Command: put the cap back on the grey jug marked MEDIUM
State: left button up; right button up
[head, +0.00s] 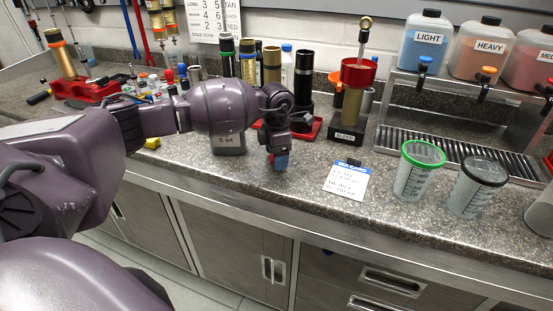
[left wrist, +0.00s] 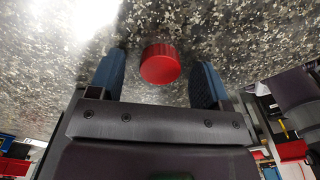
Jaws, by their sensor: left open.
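A round red cap (left wrist: 160,65) lies on the speckled counter in the left wrist view, between my left fingers with a gap on each side. My left gripper (head: 281,161) is open, its blue fingertips pointing down low over the counter; it also shows in the left wrist view (left wrist: 158,78). I see no grey jug that reads MEDIUM. My right gripper is out of view.
A white card with a blue header (head: 346,181) lies right of the gripper. Cups with a green rim (head: 415,175) and a black rim (head: 473,190) stand further right, before the metal drip tray (head: 455,152). A black bleed stand (head: 347,130) and upright shocks stand behind.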

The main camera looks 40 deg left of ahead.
pick_arm(q)
jog(key=shift+f, duration=0.1)
jog(key=c, duration=1)
notch_tip(320, 180, up, 20)
jog(key=shift+p, duration=0.35)
